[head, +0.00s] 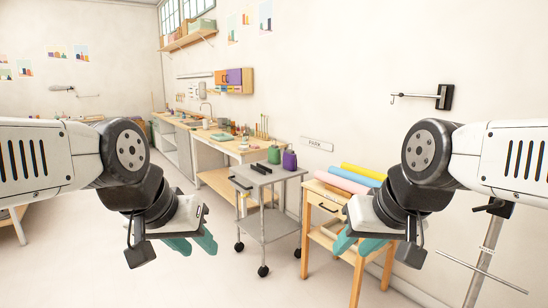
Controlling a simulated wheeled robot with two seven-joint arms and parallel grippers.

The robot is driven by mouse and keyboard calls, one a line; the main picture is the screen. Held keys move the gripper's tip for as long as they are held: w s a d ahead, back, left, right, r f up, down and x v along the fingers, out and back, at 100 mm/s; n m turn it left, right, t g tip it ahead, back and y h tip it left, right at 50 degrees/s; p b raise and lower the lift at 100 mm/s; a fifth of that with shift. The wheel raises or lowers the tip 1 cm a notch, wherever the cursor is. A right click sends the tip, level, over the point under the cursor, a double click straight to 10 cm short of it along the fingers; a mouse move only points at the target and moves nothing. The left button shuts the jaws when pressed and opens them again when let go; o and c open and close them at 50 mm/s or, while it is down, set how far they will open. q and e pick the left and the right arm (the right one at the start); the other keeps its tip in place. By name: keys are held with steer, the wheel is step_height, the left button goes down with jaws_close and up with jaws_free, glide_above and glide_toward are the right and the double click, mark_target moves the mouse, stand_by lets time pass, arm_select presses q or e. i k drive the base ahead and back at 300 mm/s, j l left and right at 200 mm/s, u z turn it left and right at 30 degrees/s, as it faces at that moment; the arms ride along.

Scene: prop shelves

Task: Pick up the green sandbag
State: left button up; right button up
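The green sandbag (274,155) is a small dark green bag with a top handle. It sits on the top shelf of a grey wheeled cart (266,174), at the back, next to a purple bag (290,160). My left gripper (193,244) is in front of and to the left of the cart, with two teal fingers apart and nothing between them. My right gripper (357,244) is in front of and to the right of the cart, also with teal fingers apart and empty. Both grippers are well away from the sandbag.
Black items (261,168) lie on the cart top. A wooden table (327,206) with pink, blue and yellow rolls stands right of the cart, partly behind my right gripper. A long workbench (225,146) runs along the wall. The floor before the cart is clear.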

mark_target(274, 153)
steer(key=i+j+z, duration=0.1)
steer(key=i, duration=0.45)
steer(key=i+j+z, duration=0.1)
steer(key=i, duration=0.45)
steer(key=i+j+z, duration=0.1)
steer(key=i+j, duration=0.2)
steer(key=i, duration=0.25)
steer(key=i+j, duration=0.25)
steer(key=i, duration=0.3)
steer(key=i+j+z, duration=0.15)
steer(key=i, duration=0.4)
steer(key=i+j+z, duration=0.1)
steer(key=i+j, duration=0.3)
steer(key=i+j+z, duration=0.1)
steer(key=i+j, duration=0.3)
steer(key=i, duration=0.25)
